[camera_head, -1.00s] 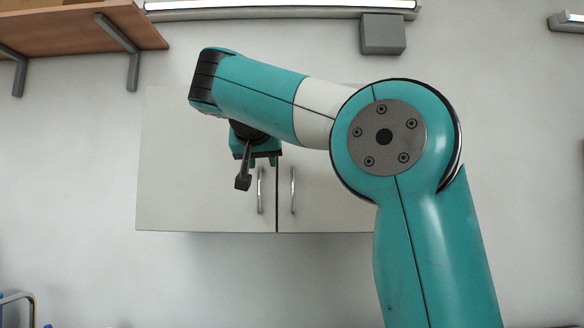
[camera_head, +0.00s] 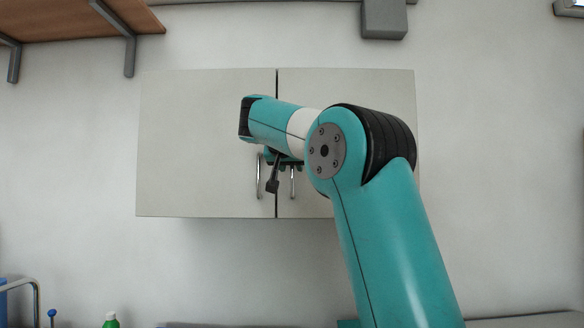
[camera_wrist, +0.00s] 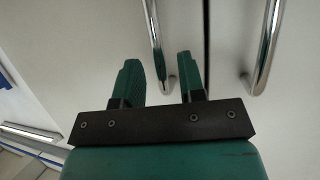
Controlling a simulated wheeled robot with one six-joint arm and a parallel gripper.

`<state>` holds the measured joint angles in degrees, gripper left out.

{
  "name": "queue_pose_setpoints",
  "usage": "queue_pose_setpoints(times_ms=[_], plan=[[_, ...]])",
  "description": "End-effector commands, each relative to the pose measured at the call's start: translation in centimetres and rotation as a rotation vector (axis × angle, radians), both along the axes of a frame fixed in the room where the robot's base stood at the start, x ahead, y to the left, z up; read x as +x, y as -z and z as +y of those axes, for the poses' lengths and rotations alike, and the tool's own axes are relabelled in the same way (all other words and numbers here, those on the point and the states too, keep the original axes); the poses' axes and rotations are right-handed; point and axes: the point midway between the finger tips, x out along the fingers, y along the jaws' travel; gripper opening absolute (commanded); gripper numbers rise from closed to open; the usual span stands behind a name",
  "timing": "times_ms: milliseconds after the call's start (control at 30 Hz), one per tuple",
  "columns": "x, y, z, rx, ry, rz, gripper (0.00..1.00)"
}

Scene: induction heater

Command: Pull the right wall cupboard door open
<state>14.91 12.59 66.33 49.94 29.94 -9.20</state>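The wall cupboard has two pale, flat doors, both closed, with a dark seam between them. The right door (camera_head: 345,90) is partly hidden by my arm. Its upright metal handle (camera_head: 292,182) stands just right of the seam and also shows at the right of the wrist view (camera_wrist: 265,50). The left door (camera_head: 200,140) has a matching handle (camera_head: 259,176). My gripper (camera_wrist: 157,60) is open and empty, its two green fingers pointing at the doors. In the wrist view the left door's handle (camera_wrist: 154,30) shows between the fingers; the right handle lies right of both. Contact cannot be told.
A wooden shelf (camera_head: 60,18) on grey brackets is at the upper left. A grey box (camera_head: 384,18) is on the wall above the cupboard. A metal rail (camera_head: 22,283) and a green bottle (camera_head: 111,320) are low at the left. The wall beside and below the cupboard is clear.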

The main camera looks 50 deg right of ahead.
Motion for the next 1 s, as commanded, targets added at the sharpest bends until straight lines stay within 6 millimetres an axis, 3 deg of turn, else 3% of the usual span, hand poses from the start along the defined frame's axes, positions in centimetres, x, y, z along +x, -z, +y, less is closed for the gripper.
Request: queue_pose_setpoints(times_ms=[200,500,667,1000], plan=[[0.9,0.7,-1.6,0.001,0.000,0.000,0.37],[1.0,0.8,-1.7,0.001,-0.001,-0.001,0.37],[1.0,0.8,-1.7,0.000,-0.001,0.000,0.02],[1.0,0.9,-1.2,0.000,-0.018,-0.002,0.00]])
